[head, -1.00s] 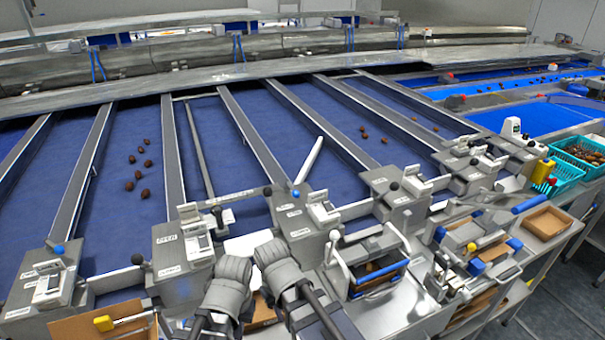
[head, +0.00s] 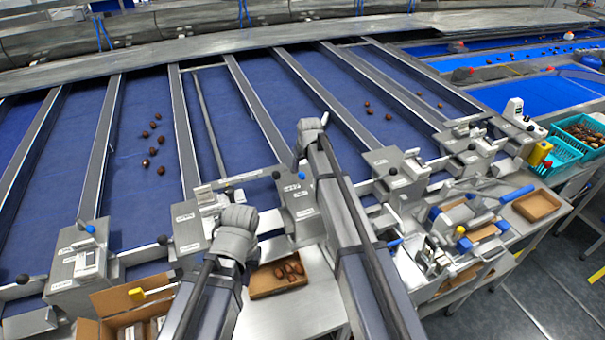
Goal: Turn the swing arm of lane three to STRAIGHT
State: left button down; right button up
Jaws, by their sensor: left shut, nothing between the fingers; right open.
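Several grey lane boxes stand along the front of the blue belt: a left one (head: 76,262), another (head: 190,225), a middle one (head: 296,205) and one further right (head: 393,172). Their labels are too small to read, so I cannot tell which is lane three. A thin grey bar (head: 209,122) lies along one lane between rails. My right gripper (head: 311,128) is open over the belt beyond the middle box; its arm covers part of that box and whatever lies beneath. My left gripper (head: 238,219) is shut and empty, beside the second box.
Several dates (head: 153,150) lie on the belt at left. A brown tray (head: 259,292) holding dates sits on the front ledge. An open carton (head: 100,302) is at lower left. A brown tray (head: 537,204) and turquoise crates (head: 553,162) are at right.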

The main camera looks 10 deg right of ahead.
aim_at(302, 175)
jog(key=b+x, duration=0.6)
jog(key=x, duration=0.1)
jog(key=shift+w+f, duration=0.1)
jog(key=shift+f, duration=0.15)
grip_shut()
dwell(0.3)
dwell(0.9)
